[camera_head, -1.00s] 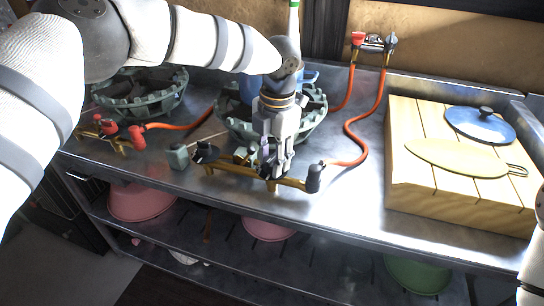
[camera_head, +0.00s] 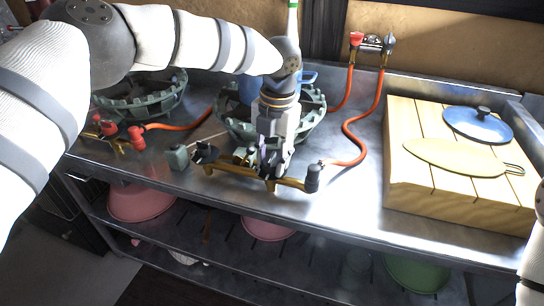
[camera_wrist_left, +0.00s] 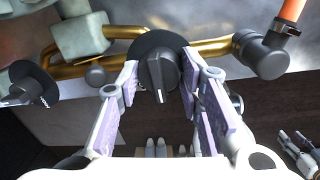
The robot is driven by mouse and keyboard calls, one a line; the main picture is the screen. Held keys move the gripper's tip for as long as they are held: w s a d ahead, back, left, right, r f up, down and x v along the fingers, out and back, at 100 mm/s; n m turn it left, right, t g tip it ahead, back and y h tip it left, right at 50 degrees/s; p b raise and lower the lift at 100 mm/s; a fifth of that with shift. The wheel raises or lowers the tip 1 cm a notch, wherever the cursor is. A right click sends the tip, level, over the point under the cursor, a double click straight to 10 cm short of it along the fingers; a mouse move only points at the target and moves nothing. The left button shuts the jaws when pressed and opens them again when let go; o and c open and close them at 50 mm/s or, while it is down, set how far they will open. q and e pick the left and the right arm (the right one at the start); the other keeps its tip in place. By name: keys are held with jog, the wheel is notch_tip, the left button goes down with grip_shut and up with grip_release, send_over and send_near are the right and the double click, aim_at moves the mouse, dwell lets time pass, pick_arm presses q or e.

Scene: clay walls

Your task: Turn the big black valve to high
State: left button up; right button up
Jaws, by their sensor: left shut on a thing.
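The big black valve (camera_wrist_left: 158,68), a round dark disc with a raised grip bar and a pale mark, sits on the brass gas pipe (camera_wrist_left: 205,48) in the left wrist view. My left gripper (camera_wrist_left: 160,82) has its two fingers on either side of the grip bar and is shut on it. In the head view my left gripper (camera_head: 270,172) points down at the front of the burner and mostly hides the valve. Another black knob (camera_head: 205,152) is on the same pipe to the left. My right gripper is out of view.
A green burner ring (camera_head: 232,128) with a blue pot (camera_head: 250,90) stands behind the gripper. Orange hoses (camera_head: 352,130) run along the metal counter (camera_head: 345,205). A wooden board (camera_head: 410,190) with a blue lid (camera_head: 478,126) is at right.

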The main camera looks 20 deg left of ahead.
aim_at(275, 163)
pick_arm(q)
jog(key=o, duration=1.2)
jog(key=shift+c, duration=0.2)
notch_tip(275, 163, up, 12)
jog(key=shift+d, duration=0.4)
jog(key=shift+s+f, duration=0.1)
